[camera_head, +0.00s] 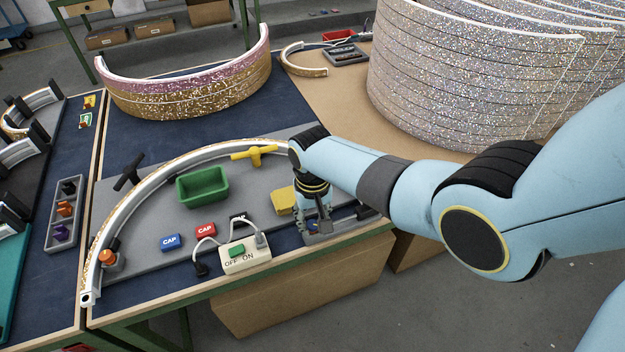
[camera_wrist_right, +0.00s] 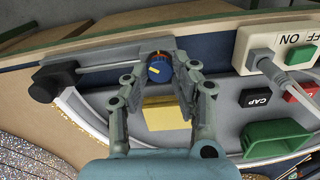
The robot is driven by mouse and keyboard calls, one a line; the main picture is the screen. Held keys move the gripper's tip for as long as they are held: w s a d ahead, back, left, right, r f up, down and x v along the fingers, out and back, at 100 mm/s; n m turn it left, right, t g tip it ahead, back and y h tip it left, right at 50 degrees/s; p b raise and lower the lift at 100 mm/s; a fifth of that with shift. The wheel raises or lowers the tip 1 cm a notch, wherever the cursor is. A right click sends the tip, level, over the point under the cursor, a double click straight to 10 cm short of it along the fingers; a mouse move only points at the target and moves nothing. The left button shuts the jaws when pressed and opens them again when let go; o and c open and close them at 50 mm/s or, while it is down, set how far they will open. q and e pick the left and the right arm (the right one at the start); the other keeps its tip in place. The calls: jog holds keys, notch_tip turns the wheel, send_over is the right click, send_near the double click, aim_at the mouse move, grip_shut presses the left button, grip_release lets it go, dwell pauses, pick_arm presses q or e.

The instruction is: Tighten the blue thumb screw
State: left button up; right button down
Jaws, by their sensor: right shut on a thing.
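The blue thumb screw (camera_wrist_right: 160,68) shows in the right wrist view as a round knob with a yellow mark and a small red spot. It sits on a grey fixture (camera_wrist_right: 105,62) at the board's edge. My right gripper (camera_wrist_right: 160,72) is shut on the knob, one finger on each side. In the head view my right gripper (camera_head: 318,222) points down at the fixture (camera_head: 345,226) at the board's front right corner, and it mostly hides the blue knob. My left gripper is not in view.
A yellow block (camera_head: 284,200) lies left of my right gripper. A curved arc (camera_head: 140,193) spans the grey board. Tall glittery arcs (camera_head: 460,95) stand behind my right arm.

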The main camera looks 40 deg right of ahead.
aim_at(312, 223)
jog(key=m, duration=0.5)
jog(key=shift+w+r+m, duration=0.2)
jog(key=shift+w+m, duration=0.05)
jog(key=shift+m, duration=2.15)
jog(key=shift+w, duration=0.1)
jog(key=c, duration=1.4)
grip_release()
jog(key=shift+c, duration=0.2)
jog(key=o, duration=0.4)
jog(key=shift+s, duration=0.25)
notch_tip(312, 223, up, 12)
jog(key=shift+f, duration=0.1)
